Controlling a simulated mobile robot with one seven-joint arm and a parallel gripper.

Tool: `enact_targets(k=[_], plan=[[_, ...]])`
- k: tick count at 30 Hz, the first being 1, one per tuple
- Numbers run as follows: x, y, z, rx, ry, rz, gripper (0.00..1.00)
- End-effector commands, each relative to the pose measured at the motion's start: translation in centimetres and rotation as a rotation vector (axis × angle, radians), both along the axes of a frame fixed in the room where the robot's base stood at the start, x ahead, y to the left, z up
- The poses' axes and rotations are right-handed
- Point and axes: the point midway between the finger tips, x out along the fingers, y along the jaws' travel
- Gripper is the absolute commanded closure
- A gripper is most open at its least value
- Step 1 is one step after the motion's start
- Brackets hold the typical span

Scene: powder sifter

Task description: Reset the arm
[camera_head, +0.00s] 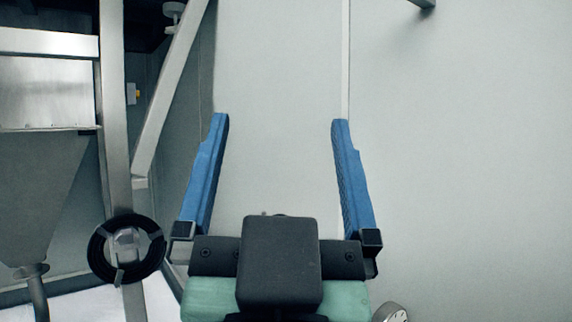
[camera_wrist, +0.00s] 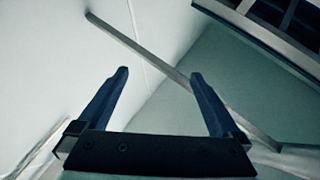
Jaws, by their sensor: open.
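My gripper (camera_head: 281,118) fills the lower middle of the head view. Its two long blue fingers stand wide apart with nothing between them. Behind them is only a bare pale wall. The wrist view shows the same blue fingers of my gripper (camera_wrist: 158,72), spread and empty, over pale surfaces. No object is in contact with the fingers in either view.
At the left of the head view stand a steel post (camera_head: 115,130), a slanting steel brace (camera_head: 170,90) and a grey metal funnel (camera_head: 40,190). A round black ring-shaped part (camera_head: 98,262) is on the post. A long metal bar (camera_wrist: 130,45) crosses the wrist view.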

Motion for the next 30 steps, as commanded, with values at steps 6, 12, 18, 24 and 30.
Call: enact_targets(k=[6, 12, 18, 24, 30], plan=[[-2.7, -0.5, 2.9, -0.054, -0.124, -0.049, 0.00], [-2.6, -0.5, 2.8, -0.052, -0.120, -0.048, 0.00], [-2.5, -0.4, 0.5, -0.052, -0.118, -0.044, 0.00], [-2.5, -0.4, -2.1, -0.050, -0.117, -0.040, 0.00], [-2.5, -0.4, -5.5, -0.050, -0.117, -0.040, 0.00]])
